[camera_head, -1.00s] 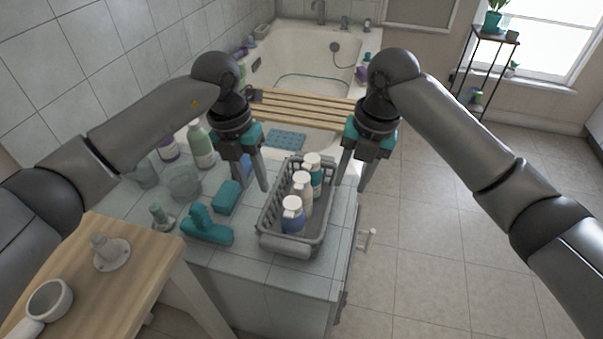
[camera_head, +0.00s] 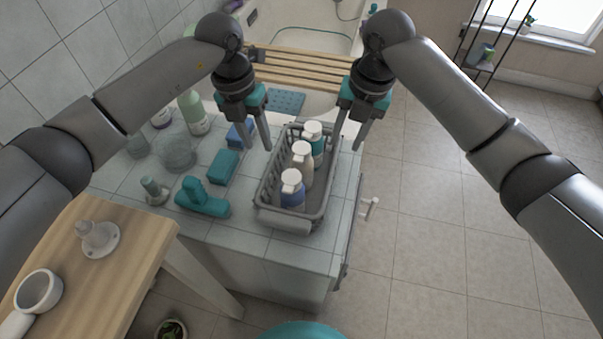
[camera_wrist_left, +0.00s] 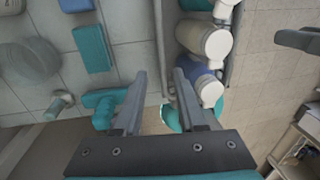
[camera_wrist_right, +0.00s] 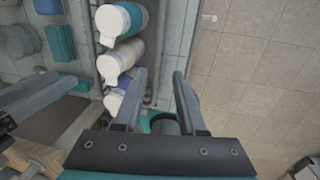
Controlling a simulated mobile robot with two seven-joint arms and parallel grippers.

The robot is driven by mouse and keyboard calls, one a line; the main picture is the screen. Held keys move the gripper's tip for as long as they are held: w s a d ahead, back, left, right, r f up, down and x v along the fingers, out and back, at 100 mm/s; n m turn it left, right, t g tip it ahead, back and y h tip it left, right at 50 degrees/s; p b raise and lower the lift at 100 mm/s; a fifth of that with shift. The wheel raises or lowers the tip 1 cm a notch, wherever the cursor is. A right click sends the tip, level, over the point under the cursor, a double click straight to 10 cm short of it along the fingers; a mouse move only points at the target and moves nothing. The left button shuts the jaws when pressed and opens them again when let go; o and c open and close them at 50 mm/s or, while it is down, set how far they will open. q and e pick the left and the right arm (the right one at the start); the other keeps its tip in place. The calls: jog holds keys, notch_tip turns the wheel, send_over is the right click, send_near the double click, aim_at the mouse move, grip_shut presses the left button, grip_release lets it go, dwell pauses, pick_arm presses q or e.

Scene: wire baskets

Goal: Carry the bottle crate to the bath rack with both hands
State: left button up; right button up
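The grey bottle crate (camera_head: 287,223) stands on the tiled counter with several pump bottles in it, one of them blue (camera_head: 292,192). The wooden slatted bath rack (camera_head: 300,72) lies across the tub behind it. My left gripper (camera_head: 257,146) is open by the crate's left side; in the left wrist view the crate's left wall (camera_wrist_left: 163,45) shows between its spread fingers. My right gripper (camera_head: 347,147) is open by the crate's right side; its spread fingers show empty in the right wrist view. I cannot tell whether any finger touches the crate.
Teal items (camera_head: 203,200), a glass bowl (camera_head: 176,153) and a green bottle (camera_head: 194,113) stand left of the crate. A wooden table (camera_head: 140,240) with a white cup (camera_head: 38,291) is at front left. Open floor (camera_head: 430,240) lies to the right.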

aim_at(267, 166)
pick_arm(q)
jog(key=f, duration=0.4)
jog(key=d+f, duration=0.1)
jog(key=f, duration=0.6)
jog(key=shift+s+d+f, duration=0.15)
jog(key=shift+d+f, duration=0.15)
jog(key=shift+f, duration=0.05)
pick_arm(e)
jog(key=f, duration=0.4)
jog(key=a+f, duration=0.1)
jog(key=f, duration=0.6)
jog(key=shift+w+a+f, duration=0.2)
jog(key=shift+a+f, duration=0.05)
jog(key=shift+f, duration=0.15)
pick_arm(q)
grip_shut()
pick_arm(e)
grip_shut()
pick_arm(q)
jog(key=shift+r, duration=0.1)
pick_arm(e)
jog(key=shift+w+r, duration=0.1)
